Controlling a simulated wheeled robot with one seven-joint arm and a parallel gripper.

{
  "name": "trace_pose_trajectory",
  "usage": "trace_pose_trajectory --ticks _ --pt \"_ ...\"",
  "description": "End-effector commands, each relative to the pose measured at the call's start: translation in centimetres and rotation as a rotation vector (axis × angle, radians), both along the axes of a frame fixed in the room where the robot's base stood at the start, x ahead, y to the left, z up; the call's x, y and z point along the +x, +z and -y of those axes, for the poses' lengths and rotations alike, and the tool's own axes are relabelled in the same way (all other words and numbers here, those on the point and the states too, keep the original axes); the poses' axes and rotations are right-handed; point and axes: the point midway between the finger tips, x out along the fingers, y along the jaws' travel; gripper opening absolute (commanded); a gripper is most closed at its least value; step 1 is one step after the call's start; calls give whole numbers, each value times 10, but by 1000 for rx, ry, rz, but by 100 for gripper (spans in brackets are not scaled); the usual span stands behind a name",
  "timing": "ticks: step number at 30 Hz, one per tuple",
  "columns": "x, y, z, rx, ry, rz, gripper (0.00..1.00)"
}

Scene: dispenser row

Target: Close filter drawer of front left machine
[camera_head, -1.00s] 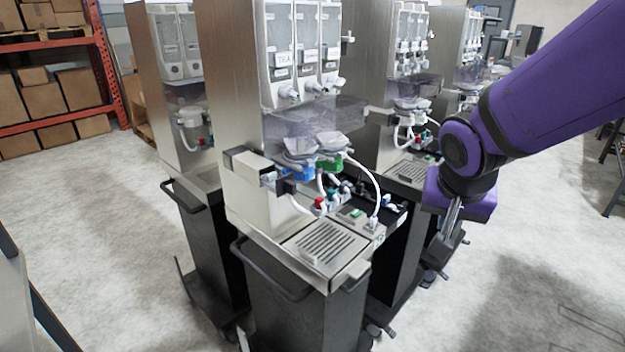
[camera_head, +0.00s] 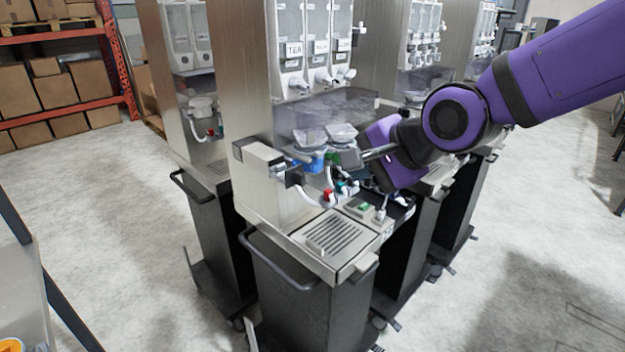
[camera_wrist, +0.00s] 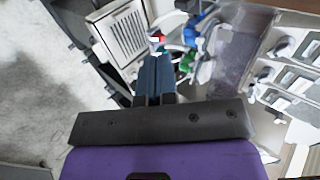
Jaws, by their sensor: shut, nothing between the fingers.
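The nearest machine (camera_head: 262,190) stands in the middle of the head view, a steel body with clear canisters, one labelled TEA. A black drawer-like tray (camera_head: 402,212) sticks out at its right side, holding small fittings; my arm hides part of it. My gripper (camera_head: 368,154) is shut and empty, above this tray and to the right of the blue and green valve parts (camera_head: 314,164). In the wrist view the closed fingers (camera_wrist: 155,68) point toward the red, blue and green fittings (camera_wrist: 188,48). I cannot tell whether they touch anything.
The slotted drip tray (camera_head: 335,235) projects at the machine's front, and it also shows in the wrist view (camera_wrist: 122,42). A second machine (camera_head: 190,100) stands at left and more stand behind at right. The floor (camera_head: 520,290) at right is clear.

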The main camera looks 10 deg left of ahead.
Motion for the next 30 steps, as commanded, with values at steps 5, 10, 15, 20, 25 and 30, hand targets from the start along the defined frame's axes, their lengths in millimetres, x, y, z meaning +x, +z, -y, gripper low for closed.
trace_pose_trajectory --ticks 5,10,15,20,25,30 --pt "2 -4 -3 -2 3 -2 0" --pt "5 -9 -7 -3 4 -1 0" --pt "7 -13 -11 -4 4 -1 0" --pt "10 -17 -14 -5 4 0 0" --pt "12 -20 -18 -3 4 -1 0" --pt "15 -24 -21 -3 4 -1 0"
